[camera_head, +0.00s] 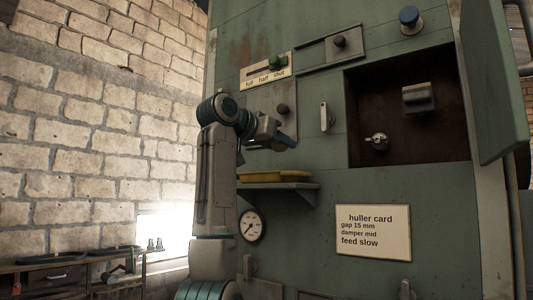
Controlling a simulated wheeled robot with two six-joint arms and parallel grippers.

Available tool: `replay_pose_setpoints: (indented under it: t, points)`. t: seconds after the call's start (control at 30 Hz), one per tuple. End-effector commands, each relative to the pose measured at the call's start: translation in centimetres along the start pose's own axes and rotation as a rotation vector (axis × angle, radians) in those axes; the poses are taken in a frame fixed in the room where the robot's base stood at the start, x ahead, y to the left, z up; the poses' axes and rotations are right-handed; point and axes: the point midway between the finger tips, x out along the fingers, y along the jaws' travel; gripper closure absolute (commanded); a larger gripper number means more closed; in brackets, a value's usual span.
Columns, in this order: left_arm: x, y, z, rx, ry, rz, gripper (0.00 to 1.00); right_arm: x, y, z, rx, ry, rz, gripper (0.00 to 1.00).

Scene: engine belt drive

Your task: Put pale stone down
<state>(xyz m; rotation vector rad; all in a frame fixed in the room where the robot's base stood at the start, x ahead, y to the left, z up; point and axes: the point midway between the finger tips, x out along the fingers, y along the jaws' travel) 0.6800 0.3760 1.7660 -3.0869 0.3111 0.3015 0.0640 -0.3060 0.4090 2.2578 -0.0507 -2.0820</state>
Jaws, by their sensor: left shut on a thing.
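My left gripper (284,138) is at the front of the green machine, above the small shelf (300,187) and just below a dark brown knob. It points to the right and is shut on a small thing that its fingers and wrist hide. I cannot make out a pale stone anywhere in the view. A yellow tray (275,176) lies on the shelf, below the gripper and apart from it. My right gripper is not in view.
The machine has an open dark recess (435,140) at right with its door (495,80) swung out. A lever slot (268,70), a blue knob (409,18), a gauge (251,226) and a huller card (373,232) are on its face. A cluttered bench (70,262) stands at lower left.

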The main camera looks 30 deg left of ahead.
Motion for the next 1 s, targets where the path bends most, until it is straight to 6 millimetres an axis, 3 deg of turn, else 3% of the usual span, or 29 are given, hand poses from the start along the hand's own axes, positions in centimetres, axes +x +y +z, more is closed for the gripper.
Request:
replay_pose_setpoints:
  t: [0.03,0.1,0.3,0.47,0.7,1.0]
  points:
    - [0.2,-1.5,-0.4,-0.003,-0.003,-0.003,0.94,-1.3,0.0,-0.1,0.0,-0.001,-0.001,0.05]
    - [0.5,-3.0,-0.2,-0.003,-0.003,-0.002,0.94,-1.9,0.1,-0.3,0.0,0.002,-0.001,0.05]
    - [1.0,-5.3,0.2,-0.001,0.0,0.0,0.94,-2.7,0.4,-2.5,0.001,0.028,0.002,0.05]
    - [1.3,-5.7,1.1,0.0,-0.002,0.0,0.94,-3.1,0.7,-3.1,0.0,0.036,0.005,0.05]
    - [1.7,-5.5,3.4,0.0,-0.001,0.0,0.94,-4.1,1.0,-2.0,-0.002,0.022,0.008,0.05]
    - [1.8,-5.5,3.8,0.0,0.0,0.001,0.94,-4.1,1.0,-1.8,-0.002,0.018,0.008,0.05]
